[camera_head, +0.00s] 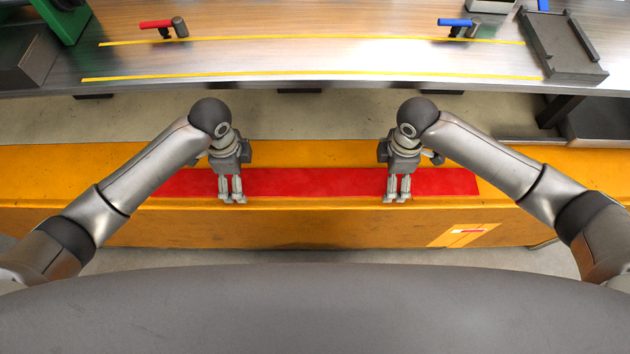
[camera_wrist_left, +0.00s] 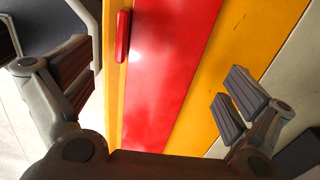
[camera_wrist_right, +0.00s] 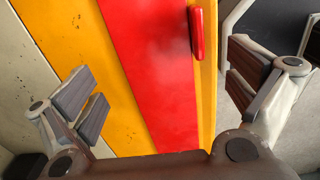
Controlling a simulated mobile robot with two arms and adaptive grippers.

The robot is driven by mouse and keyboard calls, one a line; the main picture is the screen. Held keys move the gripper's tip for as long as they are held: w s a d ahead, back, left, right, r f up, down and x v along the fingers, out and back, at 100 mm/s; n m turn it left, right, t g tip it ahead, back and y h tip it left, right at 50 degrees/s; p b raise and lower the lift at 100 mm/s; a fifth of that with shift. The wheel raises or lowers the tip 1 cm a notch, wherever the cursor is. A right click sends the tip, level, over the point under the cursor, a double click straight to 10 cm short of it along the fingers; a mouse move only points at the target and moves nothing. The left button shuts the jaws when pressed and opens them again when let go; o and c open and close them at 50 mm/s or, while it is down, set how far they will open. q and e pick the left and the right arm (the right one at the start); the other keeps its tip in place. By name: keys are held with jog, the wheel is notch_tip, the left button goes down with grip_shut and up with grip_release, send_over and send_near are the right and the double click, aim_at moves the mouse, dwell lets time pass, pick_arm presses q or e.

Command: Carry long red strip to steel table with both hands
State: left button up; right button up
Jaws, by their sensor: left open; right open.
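The long red strip (camera_head: 310,181) lies flat along the top of a yellow bench in the head view, its length running left to right. My left gripper (camera_head: 232,200) is over its left part and my right gripper (camera_head: 397,200) over its right part. In the left wrist view the strip (camera_wrist_left: 165,75) passes between my open, empty fingers, with a small red handle (camera_wrist_left: 123,36) at its edge. The right wrist view shows the strip (camera_wrist_right: 150,70) between open fingers, with another red handle (camera_wrist_right: 196,32). The steel table (camera_head: 300,62) stands beyond the bench.
The yellow bench (camera_head: 310,228) carries the strip. On the steel table, two yellow lines bound a clear band. A red-handled clamp (camera_head: 157,24) and a blue-handled clamp (camera_head: 456,23) stand at its back.

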pick_arm(q)
jog(key=shift+f, duration=1.2)
pick_arm(e)
jog(key=shift+f, duration=1.2)
pick_arm(q)
jog(key=shift+c, duration=0.3)
pick_arm(e)
jog(key=shift+c, duration=0.3)
pick_arm(q)
grip_shut()
pick_arm(e)
grip_shut()
